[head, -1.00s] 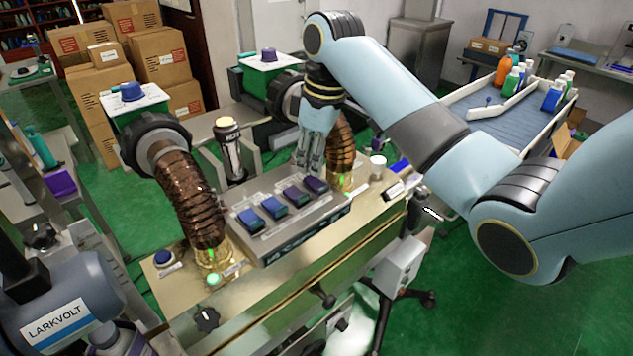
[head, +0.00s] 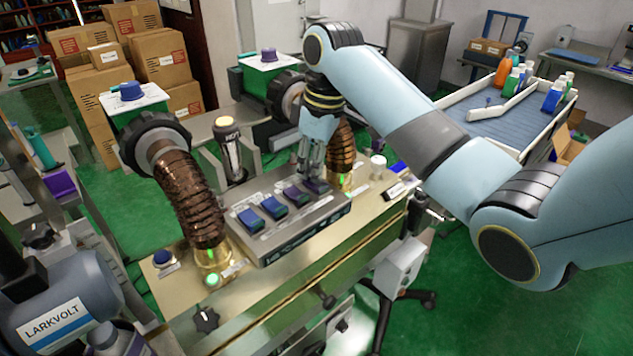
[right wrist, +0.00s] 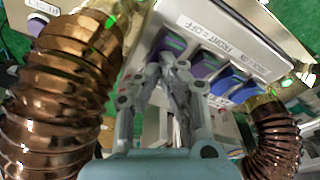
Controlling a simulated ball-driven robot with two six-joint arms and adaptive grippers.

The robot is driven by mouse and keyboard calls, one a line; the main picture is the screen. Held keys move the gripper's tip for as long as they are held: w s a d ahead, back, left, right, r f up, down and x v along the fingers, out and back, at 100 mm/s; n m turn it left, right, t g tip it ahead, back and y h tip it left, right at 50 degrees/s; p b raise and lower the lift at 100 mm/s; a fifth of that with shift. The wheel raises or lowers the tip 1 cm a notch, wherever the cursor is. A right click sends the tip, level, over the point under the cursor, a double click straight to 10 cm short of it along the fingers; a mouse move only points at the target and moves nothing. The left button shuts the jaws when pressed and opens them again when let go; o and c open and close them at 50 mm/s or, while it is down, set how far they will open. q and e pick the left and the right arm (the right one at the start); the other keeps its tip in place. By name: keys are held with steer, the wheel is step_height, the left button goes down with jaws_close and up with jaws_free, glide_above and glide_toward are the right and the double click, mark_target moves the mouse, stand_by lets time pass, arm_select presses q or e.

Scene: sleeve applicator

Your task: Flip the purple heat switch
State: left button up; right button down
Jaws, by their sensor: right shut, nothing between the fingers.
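A grey control box (head: 300,238) on the bench carries a row of rocker switches. Two are blue, (head: 273,207) and (head: 249,221) in the head view, and two are purple. The inner purple switch (head: 295,195) is clear of the fingers. My right gripper (head: 313,182) is shut and empty, pointing down, with its tips at the end purple switch (head: 319,187) and partly hiding it. In the right wrist view the fingertips (right wrist: 174,62) are at the near edge of that end purple switch (right wrist: 172,43); contact is hard to tell. My left gripper is not in view.
Ribbed copper hoses (head: 188,195) and (head: 341,148) stand at both ends of the box, the right one close to my gripper. A yellow-topped post (head: 227,145) stands behind.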

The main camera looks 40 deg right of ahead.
steer(key=shift+s+f, duration=0.1)
steer(key=shift+f, duration=0.05)
step_height(320, 180, up, 2)
steer(key=shift+r+p, duration=0.25)
steer(key=shift+p, duration=0.55)
steer(key=shift+r, duration=2.25)
